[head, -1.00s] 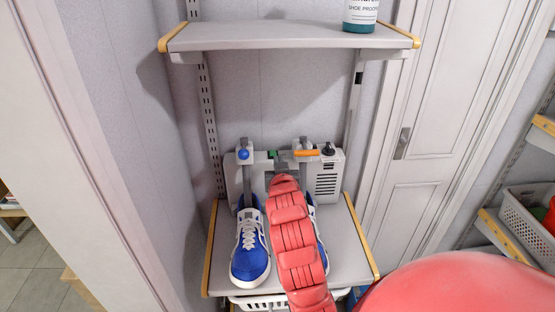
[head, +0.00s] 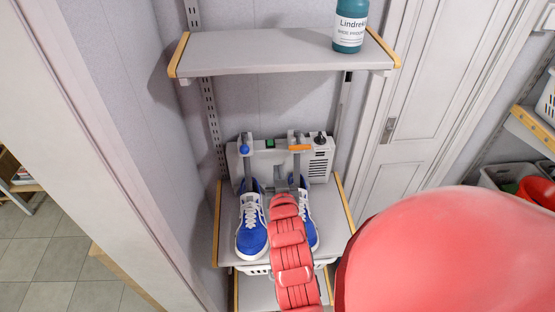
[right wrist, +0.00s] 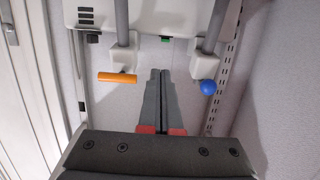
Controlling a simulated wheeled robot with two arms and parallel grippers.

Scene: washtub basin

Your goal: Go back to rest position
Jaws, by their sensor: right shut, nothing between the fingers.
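My right gripper (right wrist: 160,73) is shut and empty in the right wrist view, its two fingers together in front of the shoe dryer. My red right arm (head: 291,255) reaches up over the lower shelf in the head view and mostly hides that gripper. My left gripper is not in view. A pair of blue and white shoes stands on the lower shelf: the left shoe (head: 252,228) shows well, and the right shoe (head: 309,220) is partly hidden behind my arm. No shoe is in my gripper.
The grey dryer (head: 318,160) stands behind the shoes, with a blue knob (head: 244,149) and an orange lever (head: 300,147). An upper shelf (head: 260,52) holds a teal bottle (head: 349,32). A door (head: 425,95) and side shelving (head: 530,128) are on the right. Open floor (head: 60,255) shows at left.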

